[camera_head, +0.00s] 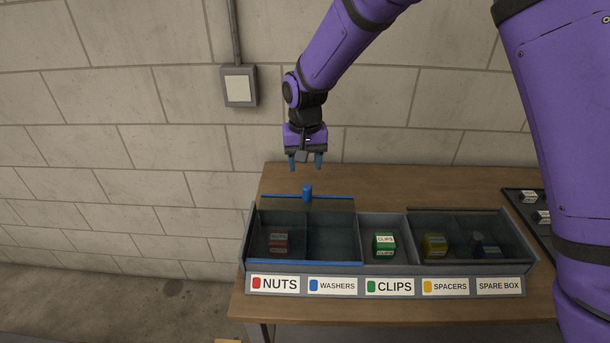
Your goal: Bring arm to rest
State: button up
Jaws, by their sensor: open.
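My gripper (305,164) is open and points down, with nothing between its two blue fingers. It hangs above the back of the left part of the divided bin (400,268). In the picture it is just above a blue knob (308,193) on a blue-edged clear cover (335,233). A gap shows between the fingertips and the knob. The cover lies over the nuts and washers compartments. My purple arm reaches in from the upper right.
A red box (279,243) shows in the nuts compartment and a green box (384,244) in clips. A dark tray (538,232) lies at the table's right. The table (380,183) is clear behind the bin.

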jog(key=shift+r, duration=0.5)
jog(key=shift+r, duration=0.1)
jog(key=s+d+r+m+t+y, duration=0.1)
jog(key=s+d+r, duration=0.4)
jog(key=d+r, duration=0.5)
jog(key=s+d+r+t, duration=0.1)
jog(key=s+d+r, duration=0.3)
jog(key=d+r, duration=0.6)
jog(key=s+d+r+t, duration=0.1)
jog(key=s+d, duration=0.5)
jog(key=s, duration=0.4)
jog(key=s+d+r+t+h, duration=0.1)
jog(key=s+d+t, duration=0.1)
jog(key=s+d, duration=0.4)
jog(key=s, duration=0.4)
jog(key=shift+d+r+m, duration=0.3)
jog(key=shift+d+m, duration=0.1)
